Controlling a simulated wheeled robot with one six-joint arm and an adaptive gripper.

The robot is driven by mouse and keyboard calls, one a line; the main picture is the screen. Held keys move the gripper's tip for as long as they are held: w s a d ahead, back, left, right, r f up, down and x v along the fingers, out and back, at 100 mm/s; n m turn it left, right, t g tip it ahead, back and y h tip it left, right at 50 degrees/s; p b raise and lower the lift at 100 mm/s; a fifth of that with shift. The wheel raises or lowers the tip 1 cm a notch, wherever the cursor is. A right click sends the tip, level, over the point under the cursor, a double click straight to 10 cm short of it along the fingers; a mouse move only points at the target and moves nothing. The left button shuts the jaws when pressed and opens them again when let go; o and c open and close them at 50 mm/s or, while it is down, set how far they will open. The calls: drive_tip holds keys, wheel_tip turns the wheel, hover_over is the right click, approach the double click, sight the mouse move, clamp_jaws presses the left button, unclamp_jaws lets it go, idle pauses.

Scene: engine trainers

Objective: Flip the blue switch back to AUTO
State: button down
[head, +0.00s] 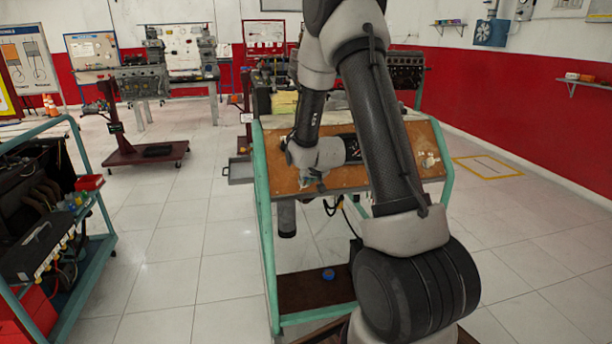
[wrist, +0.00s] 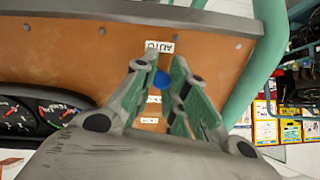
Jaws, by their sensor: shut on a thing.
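The blue switch (wrist: 161,81) shows in the wrist view as a small blue knob on the brown panel (wrist: 75,60). My gripper (wrist: 161,70) has its two fingers on either side of the switch and is shut on it. A white AUTO label (wrist: 159,47), upside down in this view, sits on the panel just above the fingertips. Two more white labels lie below the knob, partly between the fingers; their text is not readable. In the head view my gripper (head: 313,183) is at the sloped panel (head: 345,178), and the switch is hidden there.
The panel's green frame (head: 262,190) stands close around my arm. A teal cart (head: 95,235) is at the left of the head view. The tiled floor between cart and frame is clear.

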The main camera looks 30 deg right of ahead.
drive_tip(key=shift+w+t, duration=0.1)
drive_tip(key=shift+t, duration=0.2)
drive_tip(key=c, duration=1.5)
unclamp_jaws()
drive_tip(key=shift+o, duration=0.2)
drive_tip(key=v, duration=1.2)
